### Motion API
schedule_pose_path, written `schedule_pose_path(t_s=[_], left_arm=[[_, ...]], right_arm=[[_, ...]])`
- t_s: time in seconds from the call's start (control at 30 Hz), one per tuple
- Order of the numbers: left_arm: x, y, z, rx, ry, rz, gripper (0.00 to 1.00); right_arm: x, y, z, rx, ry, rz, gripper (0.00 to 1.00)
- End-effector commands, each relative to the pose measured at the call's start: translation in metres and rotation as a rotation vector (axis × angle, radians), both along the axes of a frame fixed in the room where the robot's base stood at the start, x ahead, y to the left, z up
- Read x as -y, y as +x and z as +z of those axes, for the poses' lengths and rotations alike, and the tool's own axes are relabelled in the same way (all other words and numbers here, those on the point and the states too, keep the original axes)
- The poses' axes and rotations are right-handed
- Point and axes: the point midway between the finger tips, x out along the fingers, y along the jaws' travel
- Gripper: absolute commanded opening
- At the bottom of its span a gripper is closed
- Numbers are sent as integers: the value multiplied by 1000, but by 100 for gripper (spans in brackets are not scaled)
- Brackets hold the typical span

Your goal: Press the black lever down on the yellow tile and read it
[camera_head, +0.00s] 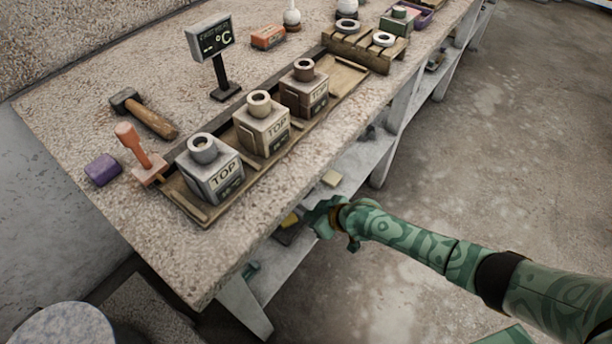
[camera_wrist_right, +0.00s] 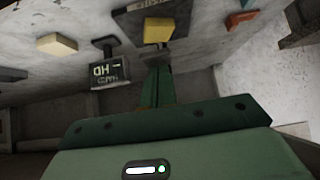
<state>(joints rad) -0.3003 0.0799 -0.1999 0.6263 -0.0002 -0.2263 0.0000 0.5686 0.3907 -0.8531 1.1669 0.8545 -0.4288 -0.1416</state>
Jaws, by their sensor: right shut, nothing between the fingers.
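The yellow tile (camera_head: 290,220) lies on the lower shelf under the bench, partly beside my right gripper (camera_head: 322,216). It also shows in the right wrist view (camera_wrist_right: 157,30), by a dark plate (camera_wrist_right: 168,8) with lettering. My right gripper (camera_wrist_right: 158,72) is shut and empty, its closed fingers pointing toward the tile; I cannot tell whether they touch it. A small dark display (camera_wrist_right: 110,72) marked "HD" with dashes stands near the tile. My left gripper is out of view.
A cream block (camera_head: 331,179) is on the same shelf. The bench top (camera_head: 110,215) above holds TOP-marked blocks in a wooden tray (camera_head: 186,203), a °C display (camera_head: 209,40), a hammer (camera_head: 145,113) and a purple block (camera_head: 102,170). Floor at the right is clear.

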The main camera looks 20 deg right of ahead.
Motion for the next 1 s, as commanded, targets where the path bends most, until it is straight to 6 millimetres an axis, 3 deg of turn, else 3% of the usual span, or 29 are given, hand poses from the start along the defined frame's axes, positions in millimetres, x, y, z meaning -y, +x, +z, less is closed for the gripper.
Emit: schedule_pose_path(t_s=[1.0], left_arm=[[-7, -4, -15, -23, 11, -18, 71]], right_arm=[[0, -1, -28, -3, -1, 1, 0]])
